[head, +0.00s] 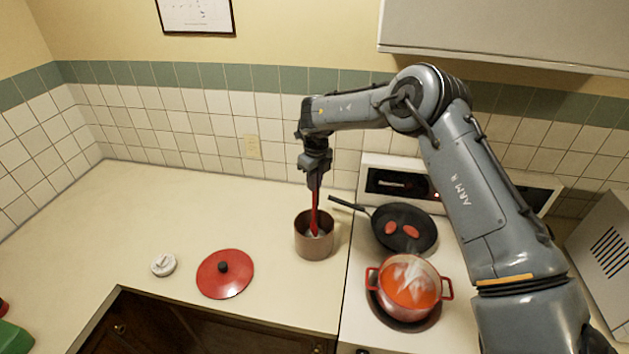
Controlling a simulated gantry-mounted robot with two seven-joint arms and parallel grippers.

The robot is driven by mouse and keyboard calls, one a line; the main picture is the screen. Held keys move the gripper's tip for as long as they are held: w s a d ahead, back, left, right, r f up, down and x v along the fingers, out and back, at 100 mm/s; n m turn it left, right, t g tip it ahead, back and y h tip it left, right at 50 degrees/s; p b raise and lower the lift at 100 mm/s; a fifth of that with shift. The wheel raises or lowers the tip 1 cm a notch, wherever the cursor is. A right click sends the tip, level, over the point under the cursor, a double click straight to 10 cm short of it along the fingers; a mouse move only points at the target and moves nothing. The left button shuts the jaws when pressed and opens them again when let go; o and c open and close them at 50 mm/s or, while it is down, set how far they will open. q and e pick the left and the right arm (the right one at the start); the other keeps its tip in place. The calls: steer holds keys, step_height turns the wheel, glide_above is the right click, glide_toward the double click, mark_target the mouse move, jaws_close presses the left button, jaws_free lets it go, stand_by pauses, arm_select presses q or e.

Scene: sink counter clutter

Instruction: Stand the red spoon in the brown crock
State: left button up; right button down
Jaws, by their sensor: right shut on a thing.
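The brown crock (314,246) stands on the counter just left of the stove. My right gripper (316,185) is above the crock, pointing down, shut on the red spoon (315,206). The spoon hangs nearly upright, with its lower end inside the crock's opening. The crock's front wall hides whether the spoon touches the bottom. My left gripper is not in view.
A red lid (224,280) with a black knob and a small white round object (163,264) lie on the counter. A black pan (402,219) with red pieces and a steaming red pot (411,285) sit on the stove.

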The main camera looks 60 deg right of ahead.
steer(key=c, duration=1.1)
jaws_free()
steer(key=shift+o, duration=0.2)
steer(key=shift+r, duration=0.1)
steer(key=r+b, duration=0.2)
steer(key=r, duration=0.7)
steer(key=shift+s+r, duration=0.2)
steer(key=shift+r, duration=0.6)
steer(key=shift+a, duration=0.1)
